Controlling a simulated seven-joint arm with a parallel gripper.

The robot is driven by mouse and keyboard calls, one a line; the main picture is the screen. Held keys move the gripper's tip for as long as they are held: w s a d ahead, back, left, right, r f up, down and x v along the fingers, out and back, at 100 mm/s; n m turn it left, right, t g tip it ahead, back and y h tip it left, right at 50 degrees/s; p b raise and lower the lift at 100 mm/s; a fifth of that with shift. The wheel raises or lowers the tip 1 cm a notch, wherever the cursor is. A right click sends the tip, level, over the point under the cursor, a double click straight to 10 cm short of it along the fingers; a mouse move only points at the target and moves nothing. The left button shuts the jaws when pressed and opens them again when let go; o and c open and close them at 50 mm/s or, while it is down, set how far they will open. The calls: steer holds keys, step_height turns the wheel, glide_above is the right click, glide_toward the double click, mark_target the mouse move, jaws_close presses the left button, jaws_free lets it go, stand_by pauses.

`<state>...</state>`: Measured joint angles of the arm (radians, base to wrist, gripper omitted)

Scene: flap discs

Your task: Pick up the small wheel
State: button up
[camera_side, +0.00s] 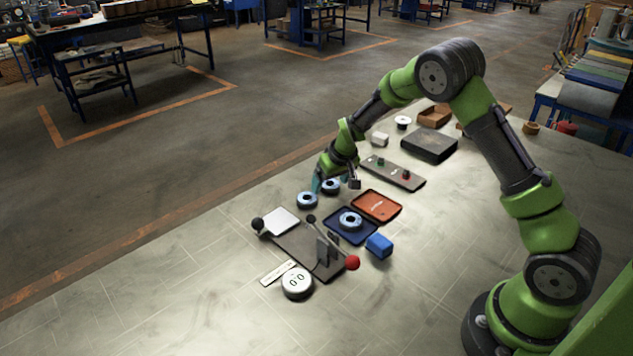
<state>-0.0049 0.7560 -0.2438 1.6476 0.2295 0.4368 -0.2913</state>
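Three blue-and-white ring-shaped flap discs are in view. One disc (307,200) lies on the table at the left, and a second disc (330,187) lies just behind and to the right of it. A third disc (350,221) lies in a dark blue tray (333,232). The two discs outside the tray look about alike in size; I cannot tell which is the small wheel. My gripper (335,184) is low, pointing down, fingers apart, with the second disc showing between them. I cannot tell if they touch it.
An orange tray (377,205) adjoins the blue tray. A blue block (379,245), a lever fixture (318,252) with a red knob, and a round dial (297,283) are nearer. A button panel (392,172) and dark box (429,145) stand behind. The table's left front is bare.

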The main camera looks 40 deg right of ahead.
steer(key=c, duration=1)
steer(key=shift+r, duration=0.15)
steer(key=shift+c, duration=0.2)
